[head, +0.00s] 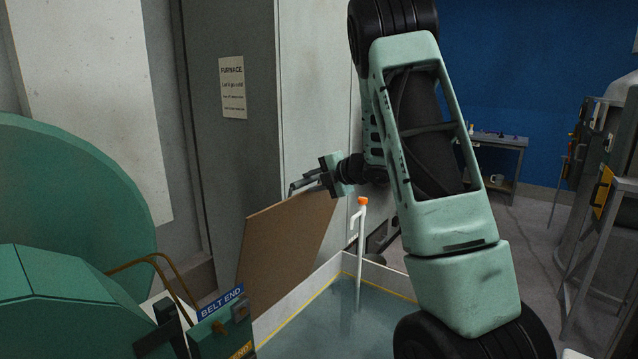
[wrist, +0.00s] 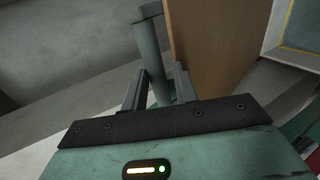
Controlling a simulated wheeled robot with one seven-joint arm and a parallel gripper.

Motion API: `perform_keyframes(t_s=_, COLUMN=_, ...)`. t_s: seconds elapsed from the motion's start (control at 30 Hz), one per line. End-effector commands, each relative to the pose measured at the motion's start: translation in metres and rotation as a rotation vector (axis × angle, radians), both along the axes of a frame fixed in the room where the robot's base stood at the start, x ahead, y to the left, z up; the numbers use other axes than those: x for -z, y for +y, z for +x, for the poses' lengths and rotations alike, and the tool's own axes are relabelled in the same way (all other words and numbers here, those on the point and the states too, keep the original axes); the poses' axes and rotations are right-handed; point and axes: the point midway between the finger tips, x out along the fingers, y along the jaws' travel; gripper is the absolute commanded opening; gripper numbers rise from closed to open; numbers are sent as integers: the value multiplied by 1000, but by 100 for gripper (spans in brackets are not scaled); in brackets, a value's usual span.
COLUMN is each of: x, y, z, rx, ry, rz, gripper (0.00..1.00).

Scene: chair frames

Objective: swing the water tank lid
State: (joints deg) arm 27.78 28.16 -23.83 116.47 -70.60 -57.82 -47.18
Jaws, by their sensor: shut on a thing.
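The water tank lid is a flat brown board (head: 285,238) that stands steeply raised at the left side of the water tank (head: 290,303). The tank has pale walls, a yellow line inside and blue-green water. My gripper (head: 304,184) is at the lid's upper edge. In the wrist view its two dark fingers (wrist: 156,92) are shut on a grey-green bar handle (wrist: 150,50), beside the brown lid (wrist: 203,45). Where the handle joins the lid is hard to make out.
A white pipe with an orange top (head: 361,215) stands upright in the tank. A grey furnace cabinet (head: 232,150) rises behind the lid. Green machinery with a "BELT END" sign (head: 222,303) is close at the left. A workbench (head: 497,145) stands at the back right; open floor lies before it.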

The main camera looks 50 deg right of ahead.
Motion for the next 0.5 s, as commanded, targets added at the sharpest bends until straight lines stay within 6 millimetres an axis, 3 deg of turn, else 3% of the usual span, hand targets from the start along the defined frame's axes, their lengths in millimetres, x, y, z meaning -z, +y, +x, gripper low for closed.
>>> perform_keyframes(t_s=0.03, x=11, y=6, z=3, rx=-10, ry=23, rz=8, gripper=9)
perform_keyframes(t_s=0.5, x=6, y=9, z=24, rx=-12, ry=24, rz=8, gripper=9)
